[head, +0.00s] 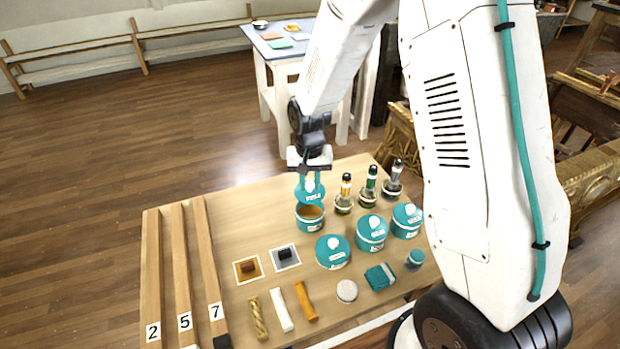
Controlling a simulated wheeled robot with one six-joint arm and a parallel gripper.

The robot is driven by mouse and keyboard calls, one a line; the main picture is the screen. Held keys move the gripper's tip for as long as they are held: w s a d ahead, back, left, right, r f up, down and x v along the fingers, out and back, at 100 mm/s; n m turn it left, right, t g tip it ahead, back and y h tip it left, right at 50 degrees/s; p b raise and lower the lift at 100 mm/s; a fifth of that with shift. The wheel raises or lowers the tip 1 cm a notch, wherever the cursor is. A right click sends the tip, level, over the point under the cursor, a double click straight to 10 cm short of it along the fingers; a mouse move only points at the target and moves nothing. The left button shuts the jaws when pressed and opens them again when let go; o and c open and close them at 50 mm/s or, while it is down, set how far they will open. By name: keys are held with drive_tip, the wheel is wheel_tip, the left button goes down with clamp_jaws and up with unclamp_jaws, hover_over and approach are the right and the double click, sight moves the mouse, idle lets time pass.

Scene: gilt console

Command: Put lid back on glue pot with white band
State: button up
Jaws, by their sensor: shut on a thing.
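My gripper (312,176) is shut on the white knob of a teal lid (310,195). The lid is right over an open teal glue pot (309,222) with amber-brown contents. The pot's rear rim is partly hidden by the lid. Whether a small gap is left between lid and rim is hard to tell; the front of the opening shows below the lid. A pale mark shows on the pot's side, but I cannot make out a full white band. Three lidded teal pots stand nearby: one in front (332,252), one to its right (371,233) and one farther right (406,220).
Three small dark-capped bottles (367,192) stand behind the pots at right. Numbered wooden strips (182,275) lie at left. Two square samples (248,268), several sticks (281,309), a round pale disc (347,291) and a teal block (380,276) lie in front. The board's back left is bare.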

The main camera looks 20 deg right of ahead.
sight(310, 192)
drive_tip(key=shift+f, duration=3)
drive_tip(key=shift+f, duration=0.15)
drive_tip(key=o, duration=1.5)
drive_tip(key=shift+s, duration=0.1)
drive_tip(key=shift+r, duration=3.55)
drive_tip(key=shift+c, duration=0.2)
